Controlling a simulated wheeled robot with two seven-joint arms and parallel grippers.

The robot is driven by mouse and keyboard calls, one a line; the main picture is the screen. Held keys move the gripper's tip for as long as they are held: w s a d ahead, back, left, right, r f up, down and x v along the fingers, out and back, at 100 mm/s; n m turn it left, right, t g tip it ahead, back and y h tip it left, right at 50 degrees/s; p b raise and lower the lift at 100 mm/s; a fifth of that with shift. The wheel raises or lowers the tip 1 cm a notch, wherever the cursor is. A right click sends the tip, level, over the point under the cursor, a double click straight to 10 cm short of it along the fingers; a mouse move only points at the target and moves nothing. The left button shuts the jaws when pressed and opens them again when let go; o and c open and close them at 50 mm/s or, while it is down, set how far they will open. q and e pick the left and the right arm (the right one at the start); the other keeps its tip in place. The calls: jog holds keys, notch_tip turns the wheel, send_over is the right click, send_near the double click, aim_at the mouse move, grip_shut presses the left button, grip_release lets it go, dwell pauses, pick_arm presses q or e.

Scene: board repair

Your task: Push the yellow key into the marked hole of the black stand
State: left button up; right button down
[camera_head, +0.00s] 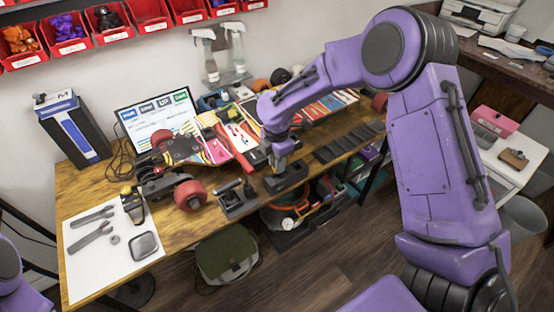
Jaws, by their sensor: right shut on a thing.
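My right gripper (281,160) points down at the front of the wooden table, just above a low black stand (288,179). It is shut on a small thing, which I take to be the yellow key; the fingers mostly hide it. At this size I cannot tell whether the key touches the stand or sits in a hole, and the marked hole cannot be made out. Only a purple part of my left arm shows at the lower left edge; its gripper is out of view.
Left of my gripper is a black holder (238,202) with tools. A white mat (85,262) holds wrenches. Dark blocks (349,142) line the table's front edge to the right. A monitor (155,118) and spray bottles (207,60) stand behind.

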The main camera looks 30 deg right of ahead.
jog(key=shift+f, duration=0.7)
dwell(0.5)
jog(key=shift+p, duration=0.35)
jog(key=shift+f, duration=0.4)
dwell(0.9)
jog(key=shift+p, duration=0.4)
jog(key=shift+f, duration=0.55)
dwell(0.9)
jog(key=c, duration=0.9)
grip_release()
jog(key=shift+o, duration=0.2)
jog(key=shift+s+r, duration=0.1)
jog(key=shift+r, duration=0.05)
